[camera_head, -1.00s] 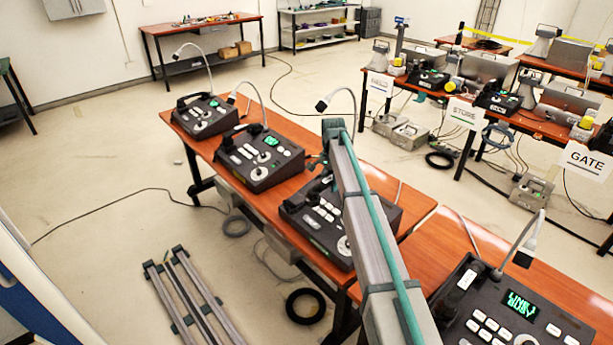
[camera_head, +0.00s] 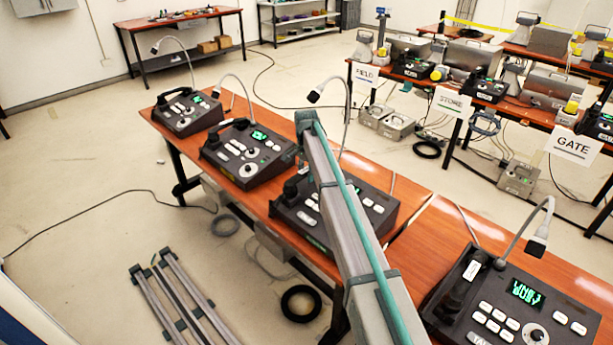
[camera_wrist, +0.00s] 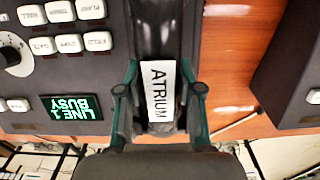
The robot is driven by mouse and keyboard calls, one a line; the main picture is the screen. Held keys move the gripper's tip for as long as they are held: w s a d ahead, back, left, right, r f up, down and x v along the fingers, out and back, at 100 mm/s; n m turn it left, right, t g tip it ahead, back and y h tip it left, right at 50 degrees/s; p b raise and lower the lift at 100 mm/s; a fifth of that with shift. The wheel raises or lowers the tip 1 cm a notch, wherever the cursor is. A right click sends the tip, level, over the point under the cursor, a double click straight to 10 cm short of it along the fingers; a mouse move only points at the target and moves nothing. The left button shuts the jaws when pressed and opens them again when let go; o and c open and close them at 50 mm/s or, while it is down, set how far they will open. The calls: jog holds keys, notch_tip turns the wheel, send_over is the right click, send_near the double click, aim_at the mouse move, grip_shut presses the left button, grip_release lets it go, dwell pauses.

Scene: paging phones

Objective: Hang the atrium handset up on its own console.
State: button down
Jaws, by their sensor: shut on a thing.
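The atrium handset (camera_wrist: 158,78) is dark, with a white ATRIUM label, and fills the middle of the wrist view. My gripper (camera_wrist: 160,98) is shut on it, with one green-grey finger on each side of the label. The handset runs along the side of a dark console (camera_wrist: 70,75) with white buttons and a green LINE 1 BUSY display. I cannot tell whether the handset rests in a cradle or is held above it. In the head view my arm covers part of the third console (camera_head: 370,200), and my gripper is mostly hidden.
Two consoles (camera_head: 187,110) (camera_head: 247,155) stand farther along the orange table. Another console (camera_head: 510,305) is at the near right, with a handset (camera_head: 462,285) on its left side. Gooseneck microphones rise behind the consoles. Another dark unit (camera_wrist: 300,80) is at the wrist view's right edge.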

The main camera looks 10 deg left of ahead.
aim_at(306, 169)
jog(key=shift+a, duration=0.1)
jog(key=c, duration=0.7)
grip_release()
jog(key=shift+f, duration=0.15)
jog(key=shift+c, duration=0.2)
jog(key=shift+r+b, duration=0.65)
jog(key=shift+r, duration=1.55)
